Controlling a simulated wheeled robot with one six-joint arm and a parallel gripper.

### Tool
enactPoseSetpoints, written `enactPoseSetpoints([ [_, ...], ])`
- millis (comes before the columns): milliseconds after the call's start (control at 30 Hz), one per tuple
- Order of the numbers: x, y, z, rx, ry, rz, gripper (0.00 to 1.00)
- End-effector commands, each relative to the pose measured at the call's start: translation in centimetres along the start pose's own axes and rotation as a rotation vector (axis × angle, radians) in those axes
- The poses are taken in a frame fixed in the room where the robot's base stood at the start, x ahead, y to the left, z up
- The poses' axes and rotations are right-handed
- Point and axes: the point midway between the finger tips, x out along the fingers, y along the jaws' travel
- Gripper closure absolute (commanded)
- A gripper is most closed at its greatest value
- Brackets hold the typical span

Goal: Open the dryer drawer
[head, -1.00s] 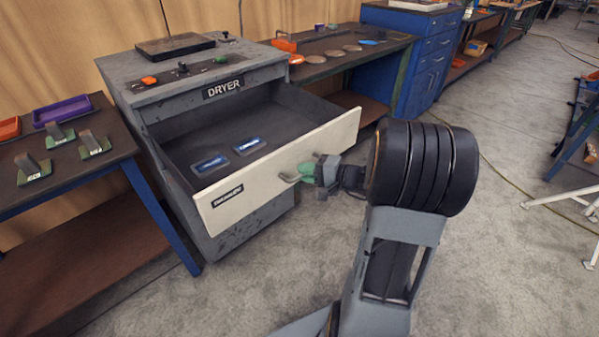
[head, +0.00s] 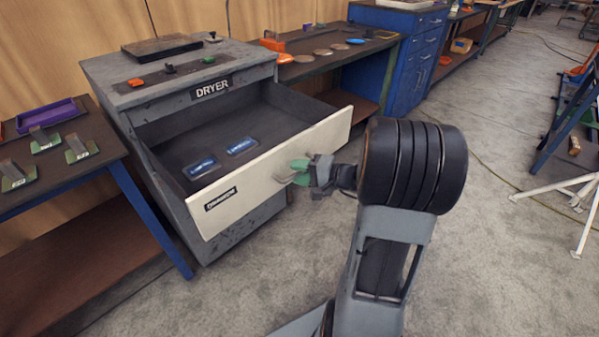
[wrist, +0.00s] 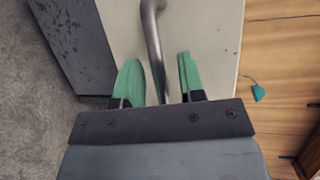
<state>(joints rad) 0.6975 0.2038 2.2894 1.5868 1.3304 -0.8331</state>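The grey dryer (head: 245,88) bears the sign "DRYER". Its drawer (head: 265,170) has a cream front and stands pulled well out, with the dark inside showing. Two blue-labelled packets (head: 200,168) lie in it. A curved metal handle (head: 283,180) sits on the front; the wrist view shows it closer (wrist: 151,22). My gripper (head: 300,172) is at the handle. In the wrist view its green fingers (wrist: 160,82) stand apart, one on each side of the bar, with gaps visible beside it. The far end of the handle lies behind the gripper.
A table (head: 75,180) with a purple tray (head: 52,113) and several small green-based pieces stands left of the dryer. A bench (head: 335,68) and a blue cabinet (head: 415,70) stand behind to the right. White stand legs (head: 560,187) are at the right. Grey floor lies open between.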

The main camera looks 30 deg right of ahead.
Motion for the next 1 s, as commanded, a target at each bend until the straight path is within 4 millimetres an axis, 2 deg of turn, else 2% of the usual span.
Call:
enactPoseSetpoints([
  [133, -0.4, -0.1, 0.0, -0.001, 0.001, 0.000, 0.64],
  [233, -1.5, -0.1, -0.1, -0.001, 0.004, 0.000, 0.64],
  [700, -10.6, -0.1, 0.0, 0.000, 0.004, 0.000, 0.64],
  [1000, -13.5, 0.0, 0.0, 0.000, 0.000, -0.001, 0.64],
])
